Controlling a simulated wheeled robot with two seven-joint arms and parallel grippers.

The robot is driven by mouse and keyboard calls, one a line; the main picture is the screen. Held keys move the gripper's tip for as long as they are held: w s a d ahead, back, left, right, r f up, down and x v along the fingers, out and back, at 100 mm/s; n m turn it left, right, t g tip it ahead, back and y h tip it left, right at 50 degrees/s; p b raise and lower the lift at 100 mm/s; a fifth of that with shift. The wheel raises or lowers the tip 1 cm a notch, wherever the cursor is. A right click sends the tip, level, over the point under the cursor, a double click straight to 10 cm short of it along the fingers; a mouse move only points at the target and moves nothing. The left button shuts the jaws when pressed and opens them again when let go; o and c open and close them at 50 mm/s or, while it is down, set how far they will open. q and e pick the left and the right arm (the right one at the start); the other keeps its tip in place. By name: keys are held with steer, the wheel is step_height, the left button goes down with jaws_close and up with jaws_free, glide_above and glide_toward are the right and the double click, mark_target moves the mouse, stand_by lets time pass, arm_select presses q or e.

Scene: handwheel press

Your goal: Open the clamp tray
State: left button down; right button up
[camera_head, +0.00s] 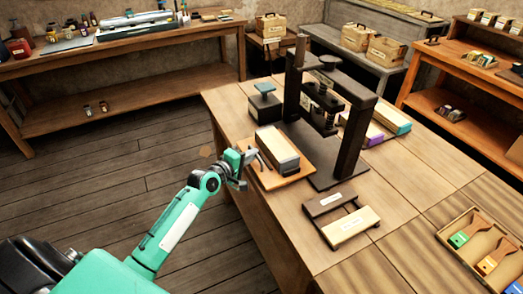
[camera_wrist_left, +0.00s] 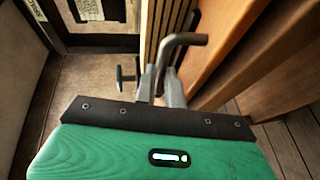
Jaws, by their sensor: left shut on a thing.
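An orange-brown wooden tray (camera_head: 286,176) lies at the left edge of the workbench, beside the dark press (camera_head: 351,140). A pale block with a dark lower layer (camera_head: 277,147) rests on it. My left gripper (camera_head: 240,163) is at the tray's left side, near the bench edge. In the left wrist view its fingers (camera_wrist_left: 160,86) are shut on a bent grey metal handle (camera_wrist_left: 187,39), whose end sticks out to the right. I cannot tell exactly where the handle joins the tray. My right gripper is not in view.
A dark-and-light board frame (camera_head: 341,215) lies in front of the press. A box of brushes (camera_head: 480,247) is at the lower right. Coloured blocks (camera_head: 392,118) lie behind the press. Plank floor is clear left of the bench.

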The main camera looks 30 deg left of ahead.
arm_select(q)
steer(key=shift+s+a, duration=0.2)
steer(key=shift+s, duration=0.15)
steer(key=c, duration=1.5)
jaws_free()
